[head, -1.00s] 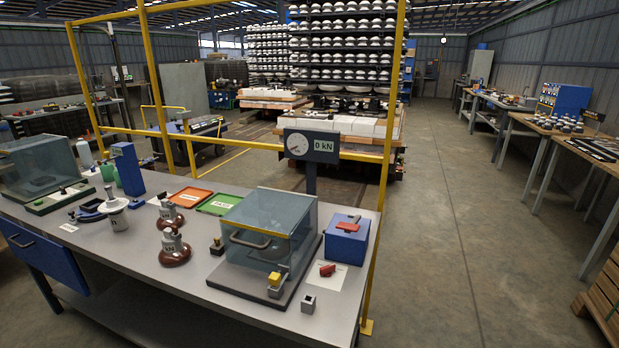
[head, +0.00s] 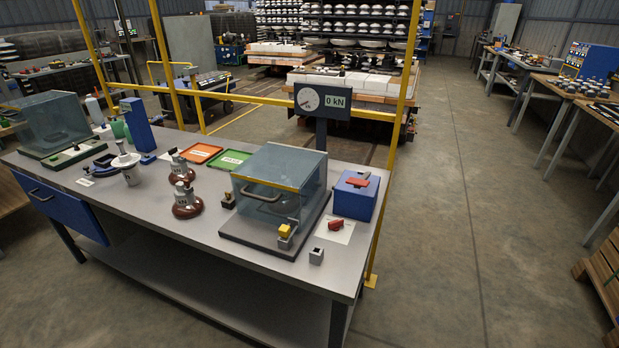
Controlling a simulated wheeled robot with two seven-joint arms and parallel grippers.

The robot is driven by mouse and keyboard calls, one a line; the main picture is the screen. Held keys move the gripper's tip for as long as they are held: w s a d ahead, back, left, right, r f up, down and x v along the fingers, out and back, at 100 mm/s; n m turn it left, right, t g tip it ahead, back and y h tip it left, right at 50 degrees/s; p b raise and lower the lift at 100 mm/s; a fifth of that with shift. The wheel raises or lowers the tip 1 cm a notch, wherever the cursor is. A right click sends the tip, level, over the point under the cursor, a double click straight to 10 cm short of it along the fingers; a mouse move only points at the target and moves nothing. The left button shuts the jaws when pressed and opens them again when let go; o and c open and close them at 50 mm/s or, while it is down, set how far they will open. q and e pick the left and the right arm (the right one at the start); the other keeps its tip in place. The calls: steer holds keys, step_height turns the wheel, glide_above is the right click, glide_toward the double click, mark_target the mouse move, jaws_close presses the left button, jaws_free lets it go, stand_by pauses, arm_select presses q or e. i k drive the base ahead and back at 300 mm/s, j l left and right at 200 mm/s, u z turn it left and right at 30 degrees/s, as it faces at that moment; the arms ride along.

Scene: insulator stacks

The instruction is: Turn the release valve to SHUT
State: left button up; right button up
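A small red valve-like handle (head: 336,225) sits on a white card (head: 334,231) near the right end of the grey bench. A blue box (head: 355,197) stands just behind it, with a red lever-like piece (head: 357,182) on its top. I cannot tell which red part is the release valve, and any SHUT marking is too small to read. A gauge panel (head: 322,101) behind them reads 0 kN. Neither of my grippers is in view.
A clear-walled guard box (head: 278,185) with a yellow-topped latch stands left of the blue box. Brown insulators (head: 186,200) stand further left. The floor right of the bench is clear.

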mark_target(335, 226)
steer(key=i+l+u, duration=0.3)
steer(key=l+u, duration=0.2)
steer(key=i+l+u, duration=0.2)
steer(key=l+u, duration=0.25)
steer(key=l, duration=0.35)
steer(key=i+l+u, duration=0.1)
steer(key=l+u, duration=0.4)
steer(key=l, duration=0.2)
steer(key=k+l+u, duration=0.1)
steer(key=l+u, duration=0.35)
steer(key=l, duration=0.3)
steer(key=k+l+u, duration=0.15)
steer(key=l+u, duration=0.35)
steer(key=l, duration=0.2)
